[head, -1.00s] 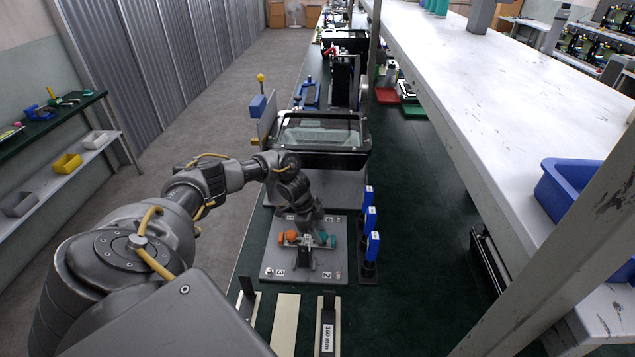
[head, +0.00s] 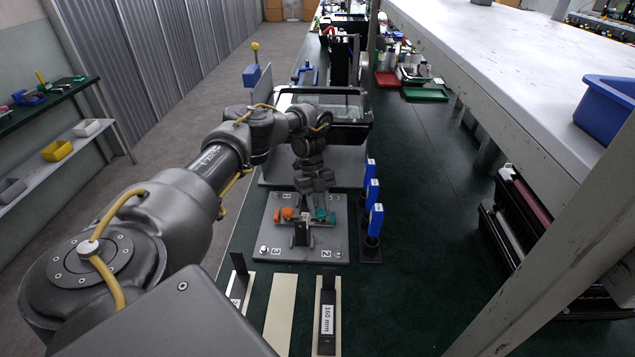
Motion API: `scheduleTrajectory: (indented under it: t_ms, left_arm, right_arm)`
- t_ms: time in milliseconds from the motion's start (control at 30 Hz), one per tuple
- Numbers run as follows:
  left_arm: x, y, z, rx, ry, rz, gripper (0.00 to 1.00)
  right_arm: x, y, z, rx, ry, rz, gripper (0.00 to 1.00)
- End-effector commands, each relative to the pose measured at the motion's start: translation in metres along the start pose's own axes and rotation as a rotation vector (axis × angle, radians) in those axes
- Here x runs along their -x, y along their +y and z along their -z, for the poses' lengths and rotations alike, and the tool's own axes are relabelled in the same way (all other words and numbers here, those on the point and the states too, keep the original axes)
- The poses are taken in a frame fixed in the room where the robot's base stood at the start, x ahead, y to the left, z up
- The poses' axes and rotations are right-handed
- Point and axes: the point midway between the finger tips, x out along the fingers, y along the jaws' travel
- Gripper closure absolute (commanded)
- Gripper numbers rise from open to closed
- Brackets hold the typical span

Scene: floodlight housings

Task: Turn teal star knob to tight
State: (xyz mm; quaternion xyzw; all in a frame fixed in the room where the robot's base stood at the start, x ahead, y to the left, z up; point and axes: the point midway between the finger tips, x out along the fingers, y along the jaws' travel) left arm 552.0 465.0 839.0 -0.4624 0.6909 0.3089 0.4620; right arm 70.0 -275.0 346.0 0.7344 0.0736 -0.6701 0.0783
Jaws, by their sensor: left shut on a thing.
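The teal star knob (head: 326,214) is on the right side of a small clamp fixture on a grey plate (head: 270,242). My left gripper (head: 321,205) comes down over it from above and is shut on it; the fingers are small and partly hidden by the wrist. An orange knob (head: 287,213) is on the left side of the same fixture. The number tags 3 and 2 show at the plate's front edge. The knob's tightness cannot be read. My right gripper is not in view.
Several blue-handled tools (head: 375,220) stand in a dark holder right of the plate. A floodlight housing (head: 325,105) is behind. Strips with black uprights, one marked 160 mm (head: 327,315), lie in front.

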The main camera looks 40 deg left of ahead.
Motion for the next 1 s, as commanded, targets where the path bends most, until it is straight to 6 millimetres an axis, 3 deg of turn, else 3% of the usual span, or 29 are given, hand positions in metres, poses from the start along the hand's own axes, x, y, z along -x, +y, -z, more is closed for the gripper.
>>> scheduleTrajectory:
  t_ms: [300, 933, 967, 1000]
  left_arm:
    - [-0.003, -0.001, 0.0, -0.138, 0.0, -0.062, 0.9]
    - [-0.003, -0.001, 0.001, -0.178, 0.004, -0.08, 0.9]
    - [-0.003, -0.001, 0.001, -0.178, 0.004, -0.08, 0.65]
    - [-0.003, -0.001, 0.001, -0.178, 0.004, -0.08, 0.59]
  right_arm:
    - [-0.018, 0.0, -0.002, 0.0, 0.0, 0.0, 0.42]
    - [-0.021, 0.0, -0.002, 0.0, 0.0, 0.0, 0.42]
    - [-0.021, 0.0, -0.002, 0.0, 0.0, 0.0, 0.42]
    - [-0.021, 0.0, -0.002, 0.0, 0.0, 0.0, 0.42]
